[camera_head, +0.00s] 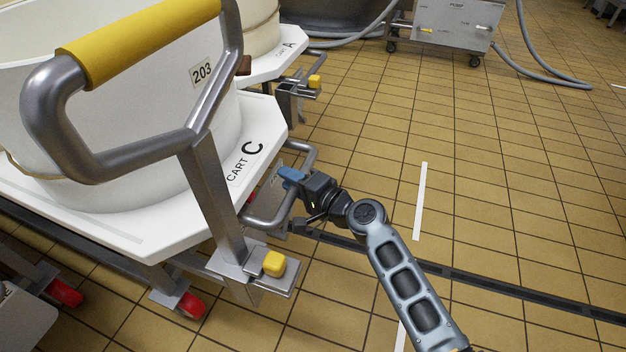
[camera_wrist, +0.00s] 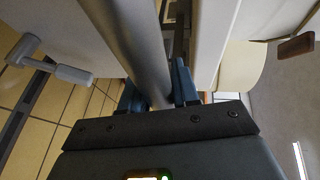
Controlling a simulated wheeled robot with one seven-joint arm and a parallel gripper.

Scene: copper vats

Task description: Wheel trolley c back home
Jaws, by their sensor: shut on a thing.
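Trolley c (camera_head: 205,222) is a white cart lettered "CART C" at the left of the head view, bearing a large white tub (camera_head: 140,110) marked 203. A big grey frame with a yellow grip (camera_head: 140,38) rises at its near end. My gripper (camera_head: 291,180) is shut on the low grey push bar (camera_head: 265,222) at the trolley's right end. In the wrist view the bar (camera_wrist: 130,40) runs between the blue fingers of my gripper (camera_wrist: 158,92). Red wheels (camera_head: 190,304) show under the deck.
Cart A (camera_head: 272,68) with another tub stands close behind trolley c. A grey wheeled pump box (camera_head: 445,22) with hoses is at the back. A dark floor drain (camera_head: 520,290) and a white floor stripe (camera_head: 420,200) cross the tiles. The right-hand floor is clear.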

